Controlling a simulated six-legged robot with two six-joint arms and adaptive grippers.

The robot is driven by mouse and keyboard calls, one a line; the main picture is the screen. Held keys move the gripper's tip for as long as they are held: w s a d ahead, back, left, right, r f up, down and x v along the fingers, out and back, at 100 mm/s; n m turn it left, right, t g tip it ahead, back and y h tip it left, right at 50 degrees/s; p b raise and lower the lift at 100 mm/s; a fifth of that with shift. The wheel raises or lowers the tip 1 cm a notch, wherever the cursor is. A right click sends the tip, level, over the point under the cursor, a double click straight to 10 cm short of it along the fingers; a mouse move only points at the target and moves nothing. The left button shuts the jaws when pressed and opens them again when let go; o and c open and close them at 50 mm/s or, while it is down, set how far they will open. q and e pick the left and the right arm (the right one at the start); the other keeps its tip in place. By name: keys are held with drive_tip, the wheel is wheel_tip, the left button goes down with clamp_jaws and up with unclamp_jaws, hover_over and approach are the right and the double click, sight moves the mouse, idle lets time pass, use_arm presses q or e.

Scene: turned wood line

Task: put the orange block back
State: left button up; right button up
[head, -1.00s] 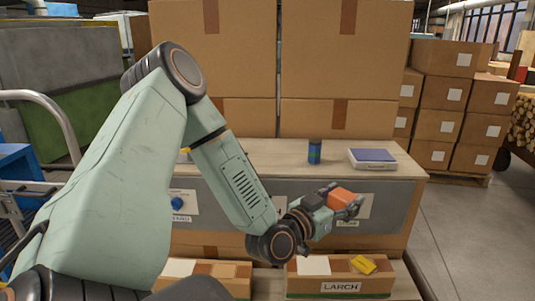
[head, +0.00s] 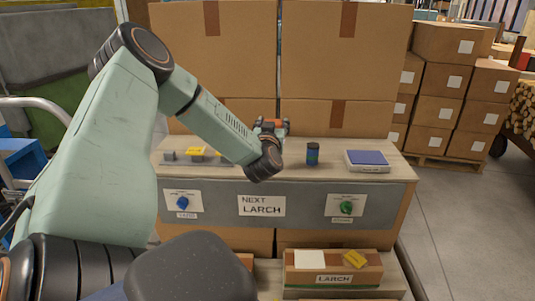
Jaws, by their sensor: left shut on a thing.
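The orange block (head: 268,122) is seen only in part, at the end of my left arm above the back of the wooden bench top (head: 290,172). My left gripper (head: 272,127) is shut on it, and my own wrist hides much of the fingers and the block. I cannot tell whether the block touches the bench. My right gripper is not in view.
A dark blue-green can (head: 312,154) and a blue-topped scale (head: 367,159) stand right of the gripper. Small grey pieces (head: 168,156) and a yellow tag (head: 196,151) lie to the left. Large cartons (head: 345,60) stand behind. A LARCH box (head: 334,265) is in front.

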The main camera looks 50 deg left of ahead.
use_arm(q)
drive_tip(key=shift+s+a+n+g+y, duration=0.2)
drive_tip(key=shift+a+n+g+y, duration=0.15)
drive_tip(key=shift+a, duration=0.5)
wheel_tip(320, 180, down, 6)
drive_tip(key=shift+r+b, duration=0.15)
drive_tip(key=shift+b, duration=0.95)
drive_tip(key=shift+a+f, duration=0.1)
drive_tip(key=shift+f, duration=0.55)
wheel_tip(320, 180, down, 3)
drive_tip(key=shift+r+b, duration=0.1)
drive_tip(key=shift+b, duration=0.6)
drive_tip(key=shift+f, duration=0.25)
drive_tip(key=o, duration=1)
drive_tip(key=shift+r, duration=0.1)
drive_tip(key=shift+o, duration=1.2)
